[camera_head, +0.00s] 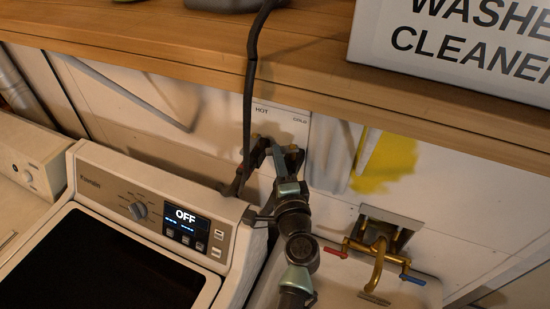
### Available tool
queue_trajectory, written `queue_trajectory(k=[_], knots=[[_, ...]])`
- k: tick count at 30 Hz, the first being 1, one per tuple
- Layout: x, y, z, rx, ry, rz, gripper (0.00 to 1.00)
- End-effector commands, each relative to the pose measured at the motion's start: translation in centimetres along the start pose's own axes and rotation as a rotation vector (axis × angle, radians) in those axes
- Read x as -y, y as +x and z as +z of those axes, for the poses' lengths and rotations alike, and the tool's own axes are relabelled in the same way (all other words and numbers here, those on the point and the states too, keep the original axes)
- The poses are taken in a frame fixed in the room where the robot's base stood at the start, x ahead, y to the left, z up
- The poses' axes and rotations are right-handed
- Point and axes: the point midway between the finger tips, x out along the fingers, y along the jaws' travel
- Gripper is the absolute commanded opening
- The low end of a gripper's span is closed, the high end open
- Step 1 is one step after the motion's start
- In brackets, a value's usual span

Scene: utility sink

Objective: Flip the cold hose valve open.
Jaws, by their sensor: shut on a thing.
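My gripper (291,158) is up against the plate, below the COLD label. It is shut on the cold hose valve, which is mostly hidden behind the fingers and wrist. I cannot make out the angle of the valve's lever. Dark parts show on the hot side, left of my gripper, but they are hard to tell apart.
A washer (218,262) reading OFF stands at the left. A brass faucet (378,262) with red and blue handles is over the sink at the right. A wooden shelf (190,45) overhangs the plate, with a black cord (249,90) hanging down and a WASHER CLEANER box (450,45).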

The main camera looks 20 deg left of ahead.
Motion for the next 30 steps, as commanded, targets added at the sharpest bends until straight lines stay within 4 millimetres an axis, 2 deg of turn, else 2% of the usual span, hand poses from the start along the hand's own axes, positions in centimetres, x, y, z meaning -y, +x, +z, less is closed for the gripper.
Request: queue_trajectory(k=[1, 18, 30], knots=[[-0.4, -0.1, -0.6, 0.037, -0.002, -0.010, 0.00], [-0.6, -1.5, -2.2, 0.568, -0.003, -0.008, 0.00], [-0.3, -1.8, -3.0, 0.800, -0.001, -0.003, 0.00]])
